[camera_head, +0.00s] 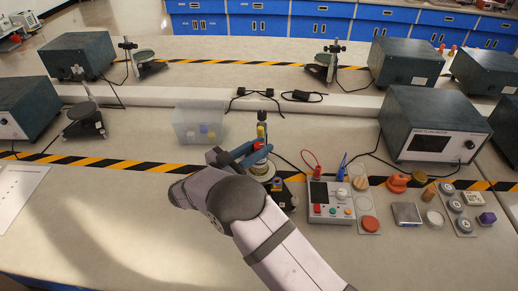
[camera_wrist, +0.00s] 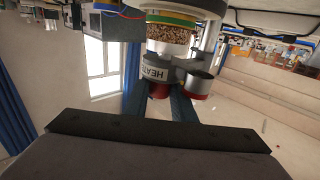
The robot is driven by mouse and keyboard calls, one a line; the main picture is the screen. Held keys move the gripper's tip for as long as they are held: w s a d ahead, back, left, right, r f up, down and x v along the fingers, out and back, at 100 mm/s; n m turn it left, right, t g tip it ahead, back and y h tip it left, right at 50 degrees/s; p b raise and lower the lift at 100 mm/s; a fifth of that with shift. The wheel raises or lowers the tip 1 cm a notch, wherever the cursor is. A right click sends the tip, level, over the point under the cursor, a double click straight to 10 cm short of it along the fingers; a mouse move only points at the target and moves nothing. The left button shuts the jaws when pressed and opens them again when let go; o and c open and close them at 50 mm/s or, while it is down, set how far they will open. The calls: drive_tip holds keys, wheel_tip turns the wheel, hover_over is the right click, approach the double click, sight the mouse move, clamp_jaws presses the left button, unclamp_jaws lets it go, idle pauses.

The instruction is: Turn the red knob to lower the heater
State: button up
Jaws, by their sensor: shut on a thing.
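The heater unit (camera_wrist: 155,68), a grey block with a HEATER label, shows in the middle of the wrist view below a cylinder filled with brown grains. The red knob (camera_wrist: 160,91) is partly visible under the label, between the dark blue fingers of my gripper (camera_wrist: 158,100). The gripper is shut on the knob, and the fingers hide much of it. In the head view, my gripper (camera_head: 249,155) reaches the small upright apparatus (camera_head: 261,168) from the left.
A clear bin (camera_head: 187,127) stands left of the apparatus. A control box (camera_head: 331,202) with red and blue leads is close on the right, with a large grey instrument (camera_head: 434,125) behind. Small containers lie farther right.

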sight(259, 145)
drive_tip(key=shift+w+m+g+h+b, duration=0.1)
drive_tip(key=shift+m+g+h+b, duration=1.15)
drive_tip(key=shift+g+b, duration=0.55)
drive_tip(key=shift+r+m+g+h+b, duration=0.15)
drive_tip(key=shift+m+g+h+b, duration=0.4)
drive_tip(key=shift+m+g+b, duration=0.35)
drive_tip(key=o, duration=0.8)
wheel_tip(259, 145, up, 10)
drive_tip(key=shift+b, duration=0.45)
